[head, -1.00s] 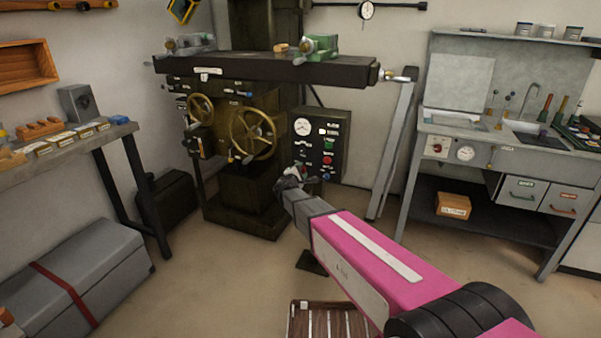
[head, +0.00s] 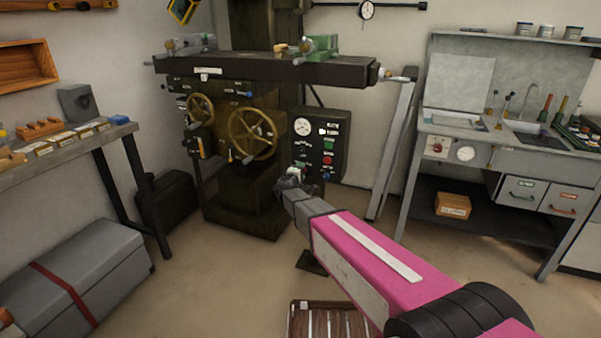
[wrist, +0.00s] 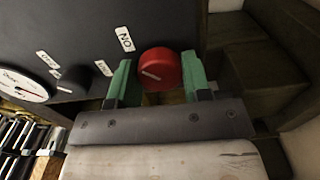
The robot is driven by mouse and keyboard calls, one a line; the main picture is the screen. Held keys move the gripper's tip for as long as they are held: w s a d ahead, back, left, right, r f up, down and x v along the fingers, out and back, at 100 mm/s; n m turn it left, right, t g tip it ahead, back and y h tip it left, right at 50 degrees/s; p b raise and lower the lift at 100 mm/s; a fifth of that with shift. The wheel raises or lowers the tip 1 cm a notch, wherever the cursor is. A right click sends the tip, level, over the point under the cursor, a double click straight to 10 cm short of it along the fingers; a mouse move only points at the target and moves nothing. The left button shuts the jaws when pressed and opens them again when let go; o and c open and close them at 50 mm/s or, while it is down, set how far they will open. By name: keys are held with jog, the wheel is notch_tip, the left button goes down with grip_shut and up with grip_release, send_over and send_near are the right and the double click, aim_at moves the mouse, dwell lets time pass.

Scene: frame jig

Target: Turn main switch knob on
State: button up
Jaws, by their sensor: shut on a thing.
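The red main switch knob (wrist: 161,66) sits on the dark control panel (wrist: 185,22) in the wrist view. It is round, with a pale pointer line slanting across its face. My gripper (wrist: 159,80) has one green finger on each side of the knob and is shut on it. A white "ON" label (wrist: 125,38) is beside the knob and looks upside down here. In the head view my gripper (head: 295,180) is at the lower left of the panel (head: 338,118), and the knob is hidden behind it.
A dial (wrist: 22,86) and a black knob (wrist: 73,80) are on the same panel. The milling machine's large handwheel (head: 253,134) is just left of my gripper. A slanted grey leg (head: 392,150) stands right of the panel.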

jog(key=o, duration=0.9)
jog(key=v, duration=1)
jog(key=shift+s+a, duration=0.1)
jog(key=shift+s, duration=0.3)
jog(key=s+d+f+m+g+h, duration=0.1)
jog(key=s+d+f+m+g, duration=0.15)
jog(key=d, duration=0.45)
jog(key=s+d+f+m+g+h, duration=0.1)
jog(key=s+d+m+g, duration=0.25)
jog(key=d, duration=0.35)
jog(key=s+d+f+m+g, duration=0.2)
jog(key=s+d+g, duration=0.15)
jog(key=d, duration=0.35)
jog(key=s+d+f+m+g+y, duration=0.1)
jog(key=s+d+m+g+y, duration=0.1)
jog(key=s, duration=0.3)
jog(key=s+d+f+m+g+y, duration=0.1)
jog(key=s+d+m+g+y, duration=0.1)
jog(key=s+g+y, duration=0.1)
jog(key=s+d+f+m+g+y, duration=0.1)
jog(key=s+d+f+g+y, duration=0.1)
jog(key=s, duration=0.4)
jog(key=shift+s+m+g+y, duration=0.3)
jog(key=shift+m+y, duration=0.1)
jog(key=shift+y, duration=0.2)
